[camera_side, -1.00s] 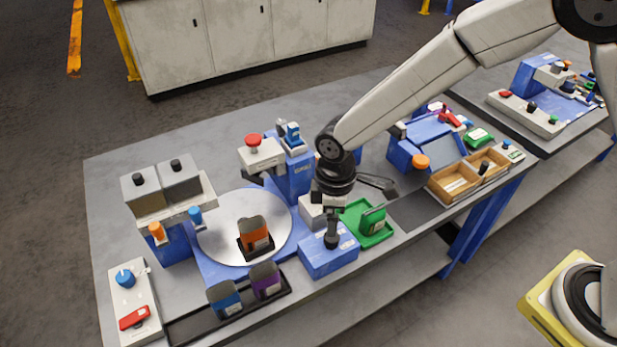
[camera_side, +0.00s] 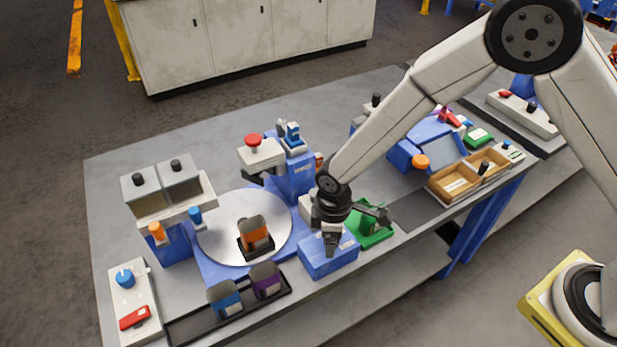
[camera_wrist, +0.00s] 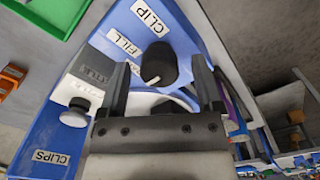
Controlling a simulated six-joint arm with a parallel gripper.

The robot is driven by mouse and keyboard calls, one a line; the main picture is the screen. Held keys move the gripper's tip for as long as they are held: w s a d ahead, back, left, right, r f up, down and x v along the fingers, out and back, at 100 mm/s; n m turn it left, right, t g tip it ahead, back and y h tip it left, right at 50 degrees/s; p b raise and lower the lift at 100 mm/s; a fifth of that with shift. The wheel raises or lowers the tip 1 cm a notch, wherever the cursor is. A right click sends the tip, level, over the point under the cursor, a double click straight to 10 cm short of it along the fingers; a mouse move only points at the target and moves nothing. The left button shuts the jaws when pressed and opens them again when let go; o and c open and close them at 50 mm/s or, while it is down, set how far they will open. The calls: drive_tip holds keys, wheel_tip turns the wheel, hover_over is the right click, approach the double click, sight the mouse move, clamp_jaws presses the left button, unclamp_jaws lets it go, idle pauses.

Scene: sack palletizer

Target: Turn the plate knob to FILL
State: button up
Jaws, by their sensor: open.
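The plate knob (camera_wrist: 157,65) is round and black with a white pointer line, on the blue knob box (camera_wrist: 178,22). In the wrist view its line points down and slightly left. The labels CLIP (camera_wrist: 150,15) and FILL (camera_wrist: 130,47) sit above and to its left; another label below FILL is partly hidden. My gripper (camera_wrist: 162,72) is open, with one finger on each side of the knob. I cannot tell whether the fingers touch it. In the side view, my gripper (camera_side: 331,245) is over the blue box (camera_side: 328,262) and hides the knob.
A round plate (camera_side: 222,225) carrying an orange-and-dark block (camera_side: 255,236) lies to the left. A green tray (camera_side: 378,236) is close on the right. A black tray (camera_side: 200,326) with blue and purple blocks lies in front. A red-topped post (camera_side: 254,141) stands behind.

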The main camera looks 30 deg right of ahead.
drive_tip(key=shift+f, duration=0.2)
clamp_jaws()
drive_tip(key=shift+m, duration=0.4)
drive_tip(key=m, duration=1.1)
drive_tip(key=shift+d, duration=0.1)
idle(0.5)
